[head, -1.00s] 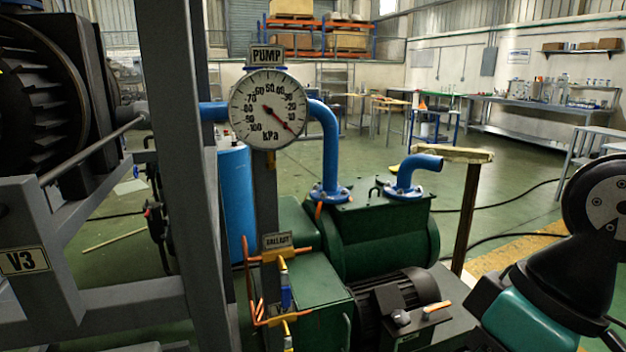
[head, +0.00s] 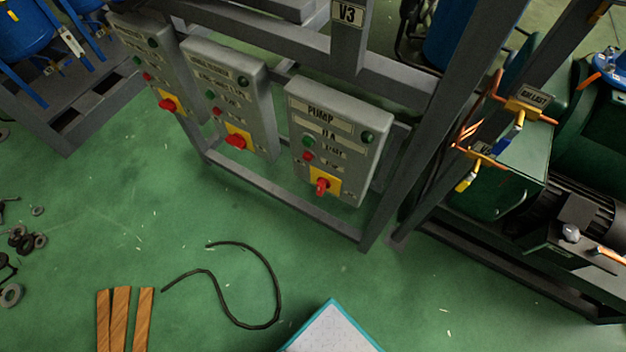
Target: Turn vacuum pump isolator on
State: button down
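The grey control box labelled PUMP (head: 322,117) is mounted on the lower part of the steel frame, right of two similar boxes. Its red isolator knob (head: 321,187) sits on a yellow plate near the bottom of the panel. A green button (head: 309,140) and a red button (head: 308,156) are above it, with a dark green lamp (head: 368,137) at upper right. Whether the isolator is on or off is too small to tell. The vacuum pump (head: 586,150) stands at the right. My gripper is not in view.
Two other boxes, the middle one (head: 226,75) and the left one (head: 137,35), have their own red knobs. A black cable (head: 276,290) and wooden strips (head: 121,318) lie on the green floor. Loose rings (head: 22,240) lie at far left. The floor before the panels is mostly clear.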

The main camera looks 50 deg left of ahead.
aim_at(322, 184)
jog(key=u, duration=1.2)
jog(key=k, duration=0.35)
jog(key=u, duration=0.3)
jog(key=i, duration=0.4)
jog(key=z, duration=3.5)
jog(key=k, duration=1.85)
jog(key=u, duration=1.35)
